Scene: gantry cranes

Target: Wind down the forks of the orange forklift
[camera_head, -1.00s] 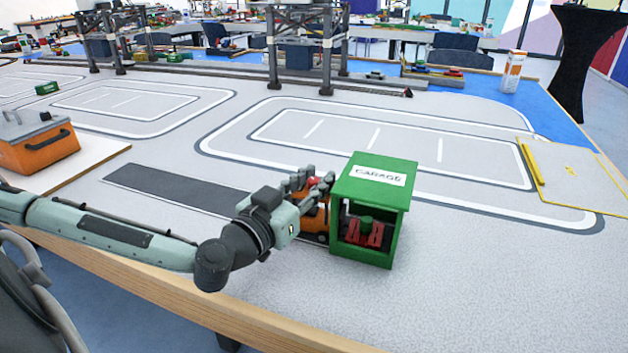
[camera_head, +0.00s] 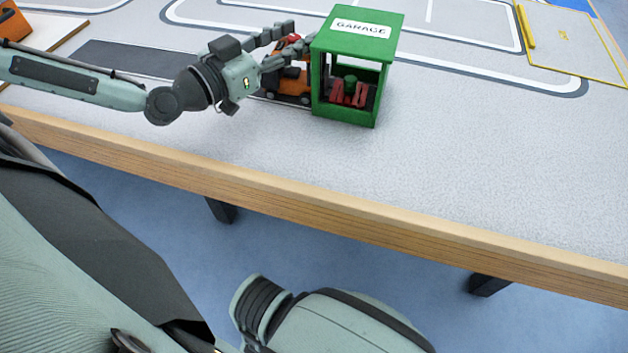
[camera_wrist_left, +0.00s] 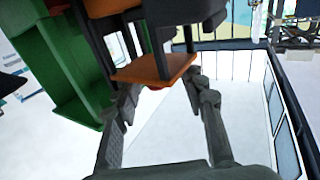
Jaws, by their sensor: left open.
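The orange forklift (camera_head: 288,84) stands on the table beside the left wall of the green garage (camera_head: 355,27). A small red part (camera_head: 293,38) shows on its top. My left gripper (camera_head: 301,35) is open, with its fingers around the top of the forklift, one behind and one in front of the red part. In the left wrist view an orange forklift panel (camera_wrist_left: 155,68) and dark uprights lie beyond the two spread fingers (camera_wrist_left: 160,85). I cannot tell whether the fingers touch the forklift. The forks are not clearly visible. My right gripper is not in view.
A red and green object (camera_head: 349,94) sits inside the garage. A dark strip (camera_head: 135,58) lies on the table to the left. The wooden table edge (camera_head: 300,200) runs across the front. The grey surface right of the garage is clear. A yellow-edged board (camera_head: 575,40) lies at the far right.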

